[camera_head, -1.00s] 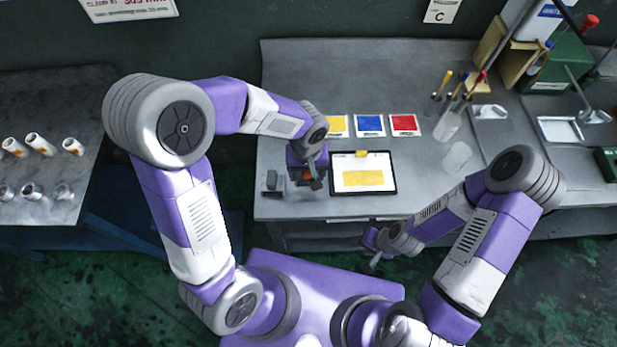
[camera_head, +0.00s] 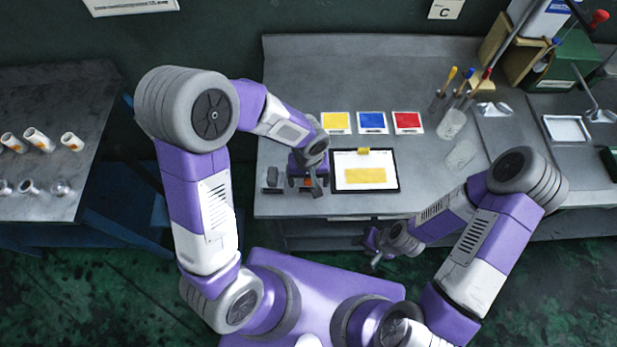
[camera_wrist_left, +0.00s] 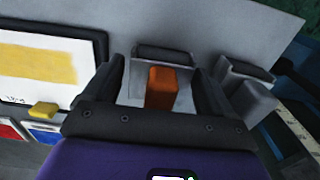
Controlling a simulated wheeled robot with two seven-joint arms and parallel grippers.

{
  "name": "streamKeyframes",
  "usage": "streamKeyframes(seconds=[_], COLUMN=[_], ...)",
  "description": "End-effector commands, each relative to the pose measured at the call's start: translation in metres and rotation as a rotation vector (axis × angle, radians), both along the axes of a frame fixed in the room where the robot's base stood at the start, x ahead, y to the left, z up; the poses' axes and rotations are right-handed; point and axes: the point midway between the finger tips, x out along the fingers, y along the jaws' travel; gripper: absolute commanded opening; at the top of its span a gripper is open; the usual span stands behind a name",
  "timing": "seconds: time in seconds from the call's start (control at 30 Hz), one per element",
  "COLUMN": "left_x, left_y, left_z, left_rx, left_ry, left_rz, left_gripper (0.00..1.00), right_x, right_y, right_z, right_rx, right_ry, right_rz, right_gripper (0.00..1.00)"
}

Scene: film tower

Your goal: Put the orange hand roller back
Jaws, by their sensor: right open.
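My left gripper (camera_head: 307,188) is over the table's front left part, beside the clipboard. In the left wrist view its two dark fingers (camera_wrist_left: 160,92) stand apart, with a visible gap on each side of the orange handle of the hand roller (camera_wrist_left: 161,87). The orange handle also shows as a small patch in the head view (camera_head: 308,182). A dark bar lies just beyond the handle; I cannot tell how the roller is supported. A grey holder with a dark top (camera_wrist_left: 246,90) stands beside it, also in the head view (camera_head: 271,179). My right gripper (camera_head: 374,257) is open and empty before the table's front edge.
The clipboard (camera_head: 394,187) with a yellow patch lies close right of my left gripper. Yellow, blue and red cards (camera_head: 372,123) lie behind it. A clear jar with tools (camera_head: 452,124) stands further right. White rolls (camera_head: 38,140) are on the left table.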

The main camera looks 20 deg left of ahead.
Motion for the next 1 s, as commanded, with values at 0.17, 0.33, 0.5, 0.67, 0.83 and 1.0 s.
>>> streamKeyframes(seconds=[0.17,0.33,0.5,0.67,0.83,1.0], left_x=[0.0,0.0,0.001,0.002,0.002,0.001], left_y=[0.0,0.0,0.0,0.0,0.0,0.0], left_z=[0.0,0.001,0.018,0.054,0.09,0.114], left_rx=[0.0,0.0,-0.001,-0.001,-0.001,0.002], left_ry=[0.0,0.0,-0.004,-0.007,-0.005,-0.003], left_rz=[0.0,0.0,0.001,0.001,0.001,0.0], left_gripper=[0.93,0.93,0.93,0.93,0.93,0.93], right_x=[0.0,0.0,0.0,0.0,0.0,0.0], right_y=[0.0,0.0,0.0,0.0,0.0,0.0], right_z=[0.0,0.001,0.008,0.017,0.024,0.029], right_rx=[0.0,0.0,0.0,0.0,0.0,0.0], right_ry=[0.0,0.0,0.0,0.0,0.0,0.0], right_rz=[0.0,0.0,0.0,0.0,0.0,0.0], right_gripper=[0.43,0.43,0.43,0.43,0.43,0.43])
